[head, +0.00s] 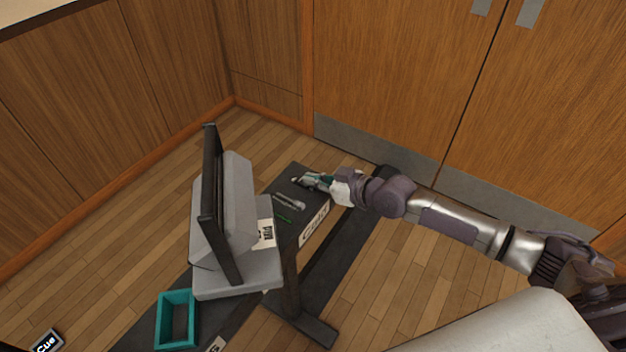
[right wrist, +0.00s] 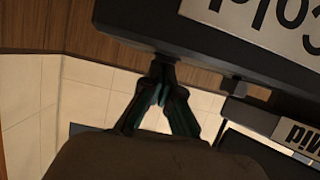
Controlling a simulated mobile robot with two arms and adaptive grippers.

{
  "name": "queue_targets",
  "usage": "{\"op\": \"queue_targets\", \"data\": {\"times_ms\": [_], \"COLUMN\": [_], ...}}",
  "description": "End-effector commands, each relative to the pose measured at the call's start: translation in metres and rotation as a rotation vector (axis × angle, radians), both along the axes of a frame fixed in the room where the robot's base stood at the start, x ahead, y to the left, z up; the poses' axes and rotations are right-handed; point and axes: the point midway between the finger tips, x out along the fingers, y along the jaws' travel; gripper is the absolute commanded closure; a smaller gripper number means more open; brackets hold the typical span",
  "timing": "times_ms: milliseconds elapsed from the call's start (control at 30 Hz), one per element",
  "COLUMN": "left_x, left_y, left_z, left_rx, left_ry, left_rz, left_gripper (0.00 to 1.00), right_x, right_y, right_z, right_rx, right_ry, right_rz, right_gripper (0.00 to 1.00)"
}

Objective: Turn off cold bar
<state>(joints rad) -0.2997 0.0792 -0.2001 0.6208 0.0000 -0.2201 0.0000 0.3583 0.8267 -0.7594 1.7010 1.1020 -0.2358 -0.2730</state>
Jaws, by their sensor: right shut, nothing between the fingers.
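The dark bar with the white "Cold" label (head: 314,225) is at the far end of the black stand in the head view. On its top are a pale grey slider-like piece (head: 289,202) and a thin green strip (head: 282,218). My right gripper (head: 298,181) is at the bar's far end, beyond the grey piece. In the right wrist view its teal fingers (right wrist: 161,82) are together and empty, with the tips at the dark edge of the bar; I cannot tell if they touch. The Cold label (right wrist: 262,28) shows upside down there. My left gripper is not in view.
A grey device with a dark upright panel (head: 212,190) stands beside the Cold bar, with a second white label (head: 266,234) next to it. A teal open tray (head: 161,322) is nearer. A "Cue" tag (head: 47,342) is at the lower left. Wooden cabinets (head: 400,75) close off the back.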

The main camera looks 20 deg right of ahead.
Motion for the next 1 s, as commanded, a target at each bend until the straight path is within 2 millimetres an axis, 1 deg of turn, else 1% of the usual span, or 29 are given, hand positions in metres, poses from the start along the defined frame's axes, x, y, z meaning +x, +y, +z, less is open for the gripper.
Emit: {"op": "queue_targets", "data": {"times_ms": [33, 267, 600, 1000], "left_x": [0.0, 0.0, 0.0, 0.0], "left_y": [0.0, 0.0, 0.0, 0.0], "left_z": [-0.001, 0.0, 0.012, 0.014], "left_rx": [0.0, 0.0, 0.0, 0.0], "left_ry": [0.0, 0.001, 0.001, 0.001], "left_rz": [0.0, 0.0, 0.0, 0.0], "left_gripper": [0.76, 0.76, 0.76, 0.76], "right_x": [-0.001, -0.001, -0.001, 0.0], "right_y": [0.0, 0.0, 0.0, 0.0], "right_z": [-0.003, -0.003, 0.013, 0.016], "right_rx": [-0.002, -0.003, -0.003, -0.002], "right_ry": [0.003, 0.007, 0.004, 0.003], "right_rz": [0.001, 0.002, 0.002, 0.001], "right_gripper": [1.0, 1.0, 1.0, 1.0]}}
